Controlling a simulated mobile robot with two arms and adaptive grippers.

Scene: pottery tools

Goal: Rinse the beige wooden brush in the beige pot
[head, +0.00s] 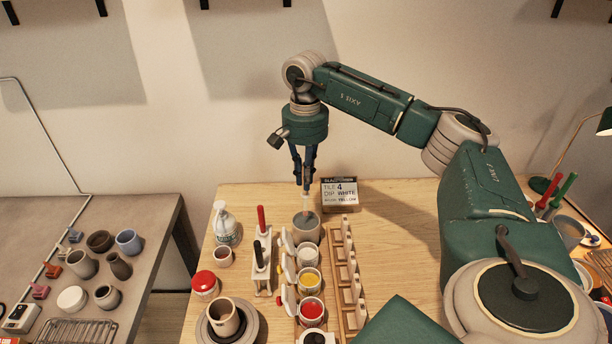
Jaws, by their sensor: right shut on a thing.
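My right gripper (304,180) points down over the back middle of the wooden table. It is shut on the beige wooden brush (306,202), which hangs upright below the fingertips. The beige pot (306,230) stands directly below, with greyish liquid at its top. The brush's lower end is at the pot's mouth. I cannot tell for sure whether its tip is in the liquid. My left gripper is not in view.
Glaze cups, including a yellow one (309,281) and a red one (311,312), line up in front of the pot. A wooden rack (337,262) stands right of them. A sign box (340,194) is behind right, a spray bottle (225,226) left. Bare tabletop lies right of the rack.

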